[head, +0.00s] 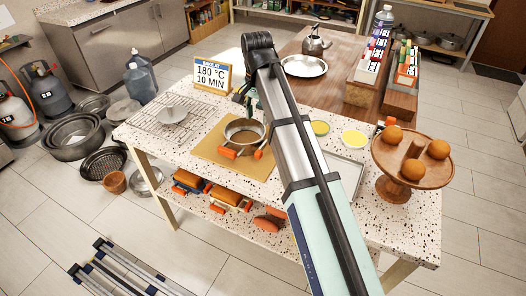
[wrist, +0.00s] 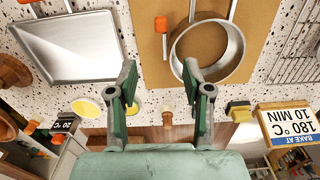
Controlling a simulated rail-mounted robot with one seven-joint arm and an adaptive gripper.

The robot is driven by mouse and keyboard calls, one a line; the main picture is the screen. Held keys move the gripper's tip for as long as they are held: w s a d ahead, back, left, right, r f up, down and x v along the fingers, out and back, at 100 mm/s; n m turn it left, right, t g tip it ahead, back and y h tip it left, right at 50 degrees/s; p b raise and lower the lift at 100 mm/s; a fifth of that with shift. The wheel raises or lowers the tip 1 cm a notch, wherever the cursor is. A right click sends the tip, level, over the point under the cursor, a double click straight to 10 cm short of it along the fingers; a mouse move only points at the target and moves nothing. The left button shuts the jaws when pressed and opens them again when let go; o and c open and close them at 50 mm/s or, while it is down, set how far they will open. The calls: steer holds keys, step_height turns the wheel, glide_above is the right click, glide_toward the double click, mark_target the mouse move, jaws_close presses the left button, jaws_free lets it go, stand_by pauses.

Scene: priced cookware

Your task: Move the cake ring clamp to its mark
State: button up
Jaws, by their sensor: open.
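A round steel cake ring (head: 244,131) with orange-tipped clamp parts (head: 228,152) sits on a brown mat (head: 205,149) on the speckled table. In the wrist view the ring (wrist: 207,52) is right of centre, and an orange clamp piece (wrist: 161,24) is left of it, on the mat (wrist: 148,62). My gripper (wrist: 160,78) is open and empty; its right finger overlaps the ring's lower left edge in that view. In the head view my gripper (head: 243,97) is partly hidden by my arm, behind the ring. I cannot make out a distinct mark for the clamp.
Yellow dishes (head: 355,138), a metal tray (wrist: 68,47) and a wooden stand with oranges (head: 412,160) are to the right in the head view.

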mark_target(258, 152)
step_height(258, 152, down, 17)
steer(key=p, duration=0.3)
steer(key=shift+r+p, duration=0.1)
steer(key=shift+p, duration=0.3)
jaws_close()
